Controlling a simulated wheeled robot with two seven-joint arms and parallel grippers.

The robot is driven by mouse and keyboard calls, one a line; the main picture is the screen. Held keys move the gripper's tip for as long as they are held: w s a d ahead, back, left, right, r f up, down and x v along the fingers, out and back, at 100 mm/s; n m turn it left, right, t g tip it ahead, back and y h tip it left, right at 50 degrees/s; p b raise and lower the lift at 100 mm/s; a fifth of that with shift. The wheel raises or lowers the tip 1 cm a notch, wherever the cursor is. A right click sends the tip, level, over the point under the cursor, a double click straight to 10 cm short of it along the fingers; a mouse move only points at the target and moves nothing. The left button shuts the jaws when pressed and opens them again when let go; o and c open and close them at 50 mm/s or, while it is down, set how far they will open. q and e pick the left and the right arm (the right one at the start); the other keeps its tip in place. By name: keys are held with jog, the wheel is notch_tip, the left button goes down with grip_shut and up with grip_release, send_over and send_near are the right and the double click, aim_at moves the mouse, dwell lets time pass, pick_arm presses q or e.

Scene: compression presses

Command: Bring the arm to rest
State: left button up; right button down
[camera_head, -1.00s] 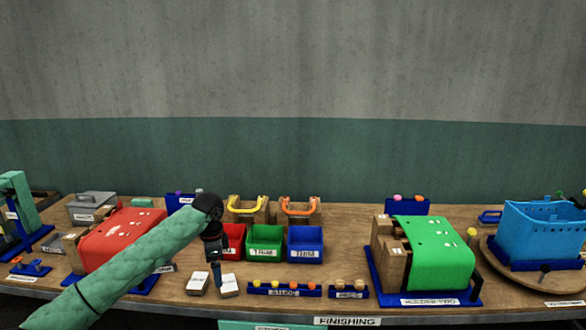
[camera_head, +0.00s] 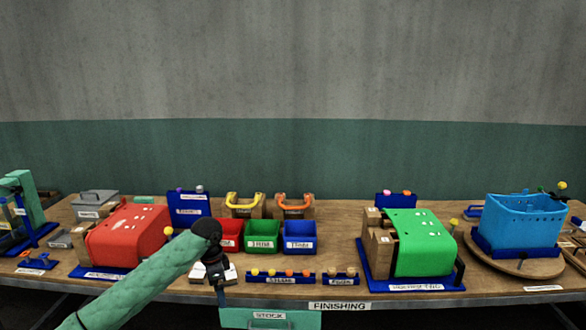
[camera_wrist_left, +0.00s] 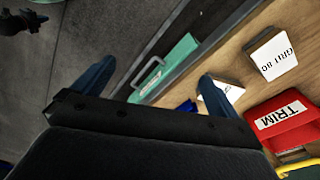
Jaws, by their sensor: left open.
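My left arm comes in from the lower left in the head view, with a green sleeve and black joints. My left gripper (camera_head: 221,297) points down at the table's front edge, just in front of the white blocks (camera_head: 200,272). In the left wrist view its two blue fingers (camera_wrist_left: 160,85) are wide apart with nothing between them. One finger overlaps a white block there, and a second white block marked GRIT 80 (camera_wrist_left: 273,55) lies beside it.
The wooden table (camera_head: 340,255) holds a red press (camera_head: 128,235), a green press (camera_head: 424,243), a blue perforated basket (camera_head: 524,221), and red, green and blue bins (camera_head: 264,235). A green STOCK drawer (camera_head: 270,318) hangs below the front edge.

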pick_arm(q)
jog(key=s+d+f+n+h, duration=0.15)
jog(key=s+f, duration=0.35)
jog(key=f, duration=0.7)
jog(key=s+d+f+n+t, duration=0.1)
jog(key=s+d+f+n, duration=0.3)
jog(key=f, duration=0.8)
jog(key=s+d+f+n, duration=0.1)
jog(key=s+f, duration=0.5)
jog(key=f, duration=0.7)
jog(key=s+a+f+n, duration=0.1)
jog(key=s+f, duration=0.6)
jog(key=s, duration=0.5)
jog(key=s+a+f+n+y, duration=0.1)
jog(key=s+f+n, duration=0.1)
jog(key=s+f, duration=0.6)
jog(key=s+a+f+n, duration=0.1)
jog(key=s+f, duration=0.7)
jog(key=s, duration=0.9)
jog(key=shift+f+t, duration=0.25)
jog(key=shift+t, duration=0.05)
jog(key=shift+s+n+y, duration=0.1)
jog(key=shift+n+y, duration=0.15)
